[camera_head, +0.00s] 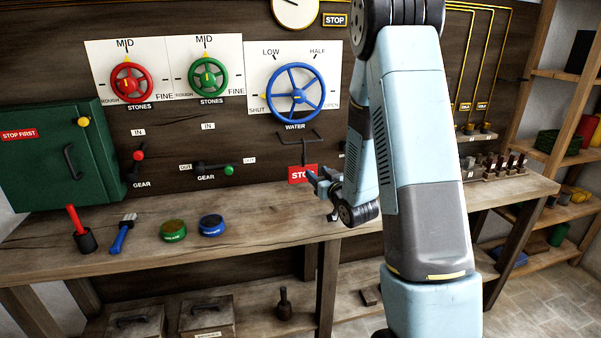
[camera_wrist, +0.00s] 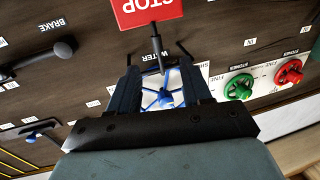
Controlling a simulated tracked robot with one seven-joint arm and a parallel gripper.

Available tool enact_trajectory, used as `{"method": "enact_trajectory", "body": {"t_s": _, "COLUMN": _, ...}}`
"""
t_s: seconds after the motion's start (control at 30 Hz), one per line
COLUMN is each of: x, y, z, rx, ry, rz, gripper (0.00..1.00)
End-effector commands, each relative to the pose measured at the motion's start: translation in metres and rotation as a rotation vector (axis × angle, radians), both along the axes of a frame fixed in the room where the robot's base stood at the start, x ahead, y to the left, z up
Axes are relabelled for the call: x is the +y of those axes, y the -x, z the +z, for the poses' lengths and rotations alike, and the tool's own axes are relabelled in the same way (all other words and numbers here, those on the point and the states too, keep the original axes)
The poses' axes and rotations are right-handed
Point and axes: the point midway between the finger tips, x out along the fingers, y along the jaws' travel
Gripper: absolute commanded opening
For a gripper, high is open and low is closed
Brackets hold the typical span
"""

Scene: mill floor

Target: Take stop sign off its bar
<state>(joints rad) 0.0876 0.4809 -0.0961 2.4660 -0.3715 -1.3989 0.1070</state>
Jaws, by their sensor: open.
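The red stop sign (camera_head: 299,174) with white letters hangs at the wall below the dark bar (camera_head: 301,136), on a thin dark hanger (camera_head: 304,151). My gripper (camera_head: 315,180) overlaps the sign's lower right in the head view, its jaws open and empty. In the wrist view, which is upside down, the sign (camera_wrist: 147,11) is at the top edge, partly cut off. Its hanger (camera_wrist: 157,45) runs down toward the gap between my open fingers (camera_wrist: 160,72). Whether a finger touches the sign I cannot tell.
The blue water wheel (camera_head: 293,90) is above the bar. A green-knobbed gear lever (camera_head: 228,170) is left of the sign. Below, the wooden bench (camera_head: 270,222) carries a blue tin (camera_head: 211,225), a green tin (camera_head: 173,231) and a brush (camera_head: 123,233). The bench below the sign is clear.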

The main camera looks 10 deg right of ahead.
Motion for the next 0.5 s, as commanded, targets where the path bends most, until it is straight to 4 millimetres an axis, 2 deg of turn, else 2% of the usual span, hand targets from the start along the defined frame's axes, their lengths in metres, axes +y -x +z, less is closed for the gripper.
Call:
{"method": "enact_trajectory", "body": {"t_s": 0.13, "x": 0.003, "y": -0.014, "z": -0.001, "rx": -0.007, "ry": -0.001, "rz": 0.003, "gripper": 0.49}}
{"method": "enact_trajectory", "body": {"t_s": 0.5, "x": 0.014, "y": -0.073, "z": -0.001, "rx": -0.006, "ry": -0.002, "rz": 0.003, "gripper": 0.49}}
